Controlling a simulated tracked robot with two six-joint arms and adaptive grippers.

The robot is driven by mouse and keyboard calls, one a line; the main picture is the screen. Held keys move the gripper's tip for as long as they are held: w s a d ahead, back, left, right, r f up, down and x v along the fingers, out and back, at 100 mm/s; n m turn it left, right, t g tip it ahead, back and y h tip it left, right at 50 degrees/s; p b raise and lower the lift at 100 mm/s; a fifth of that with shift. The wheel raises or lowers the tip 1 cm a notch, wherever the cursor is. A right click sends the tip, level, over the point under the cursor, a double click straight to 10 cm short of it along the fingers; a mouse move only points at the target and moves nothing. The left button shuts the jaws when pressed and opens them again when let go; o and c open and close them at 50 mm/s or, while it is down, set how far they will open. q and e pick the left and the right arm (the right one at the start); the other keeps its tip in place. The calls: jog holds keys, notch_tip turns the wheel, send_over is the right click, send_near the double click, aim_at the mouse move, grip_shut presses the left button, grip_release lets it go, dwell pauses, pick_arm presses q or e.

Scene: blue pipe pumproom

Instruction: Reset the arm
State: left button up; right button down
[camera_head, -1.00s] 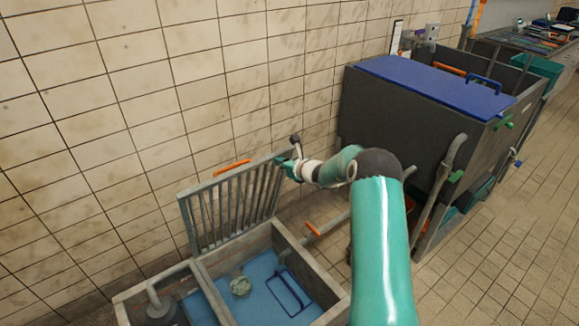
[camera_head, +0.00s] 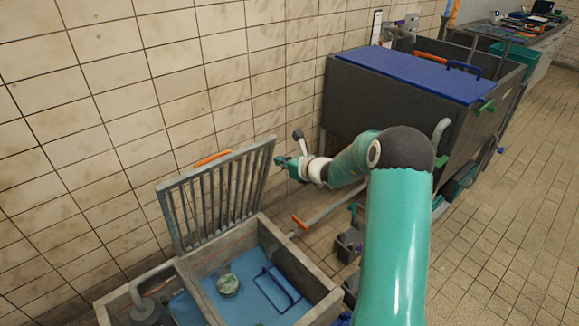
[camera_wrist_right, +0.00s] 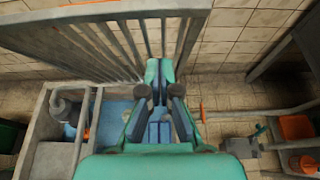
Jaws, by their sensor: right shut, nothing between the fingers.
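My right arm, teal with a dark elbow, reaches into the head view from the bottom right. Its gripper (camera_head: 281,161) is small there, just right of the raised grate (camera_head: 215,190), with a narrow gap showing between them. In the right wrist view the gripper (camera_wrist_right: 159,92) is shut with nothing in it, and the grate stands beyond and to the left. My left gripper is in neither view.
Below the grate is an open basin (camera_head: 318,294) with a blue floor, a round pale object (camera_head: 228,285) and a blue handle (camera_head: 276,289). A dark tank with a blue lid (camera_head: 415,72) stands at right. The tiled floor at far right is clear.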

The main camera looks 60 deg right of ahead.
jog(key=w+a+n+y+p, duration=0.1)
jog(key=w+a+y+p, duration=0.1)
jog(key=a, duration=0.6)
jog(key=w+a+n+y+p, duration=0.1)
jog(key=w+a+n+y, duration=0.15)
jog(key=a, duration=0.45)
jog(key=s+a+f+n+g+y+p, duration=0.1)
jog(key=s+a+f+n+g+y, duration=0.2)
jog(key=a, duration=0.6)
jog(key=a+f+n+g+y+p, duration=0.2)
jog(key=a+f, duration=0.3)
jog(key=a, duration=0.4)
jog(key=s+a+f+n+g+h+p, duration=0.1)
jog(key=s+a+f+n+g, duration=0.2)
jog(key=s+n, duration=0.8)
jog(key=s+a+f+n+g+h+p, duration=0.1)
jog(key=s+a+f+n+g+p, duration=0.1)
jog(key=s+a+f+n+g, duration=0.2)
jog(key=s+a+f+n, duration=0.3)
jog(key=s+a+n, duration=0.4)
jog(key=n, duration=0.6)
jog(key=shift+s+a+f+g, duration=0.25)
jog(key=shift+s+a+g, duration=0.1)
jog(key=shift+a, duration=0.3)
